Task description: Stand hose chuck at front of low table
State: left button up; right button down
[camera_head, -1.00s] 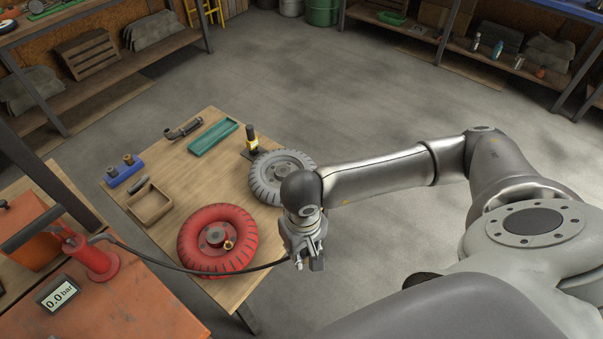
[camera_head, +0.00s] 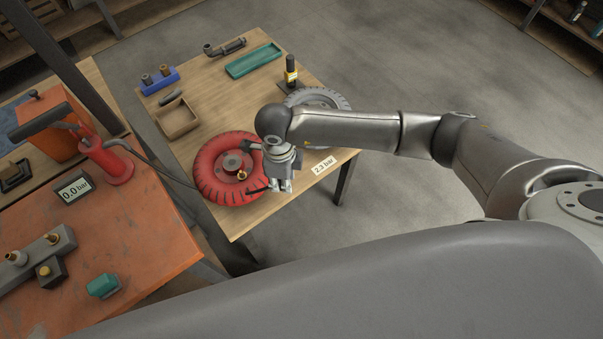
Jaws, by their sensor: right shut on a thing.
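The low table (camera_head: 213,90) is a light wooden top standing in the middle of the view. My right gripper (camera_head: 282,187) is shut at the table's front edge, just right of the red tyre (camera_head: 212,168). The black hose (camera_head: 165,172) runs from the red pump (camera_head: 108,160) past the red tyre to the gripper's fingers. The hose chuck is in the gripper's grasp and mostly hidden by the fingers; I cannot tell its tilt or whether it touches the table. My left gripper is not in view.
A grey tyre (camera_head: 330,98) lies behind my right arm. A 2.3 bar label (camera_head: 324,166) is at the front edge. Farther back are a wooden box (camera_head: 177,120), a blue holder (camera_head: 160,80), a green tray (camera_head: 254,61) and a yellow-black tool (camera_head: 291,72). The front-left corner is bare.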

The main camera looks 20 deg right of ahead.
jog(key=w+d+f+m+b, duration=0.2)
jog(key=f+b, duration=0.1)
jog(key=w+d+f+m+b, duration=0.2)
jog(key=w+f, duration=0.1)
jog(key=w+d+f+m+b, duration=0.1)
jog(key=w+d+f+b, duration=0.1)
jog(key=w+f+b, duration=0.1)
jog(key=shift+w+d+f+m+b, duration=0.15)
jog(key=shift+f+m+b, duration=0.15)
jog(key=shift+f+m, duration=0.15)
jog(key=shift+w+d+f+b, duration=0.3)
jog(key=shift+d+f+b, duration=0.1)
jog(key=shift+d, duration=0.05)
jog(key=shift+d+f, duration=0.1)
jog(key=shift+f, duration=0.1)
pick_arm(q)
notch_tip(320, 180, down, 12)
jog(key=b, duration=0.3)
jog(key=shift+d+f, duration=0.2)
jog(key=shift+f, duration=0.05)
pick_arm(e)
jog(key=shift+w+d+f, duration=0.1)
jog(key=shift+f, duration=0.75)
jog(key=shift+w+d+f, duration=0.1)
jog(key=shift+f, duration=0.75)
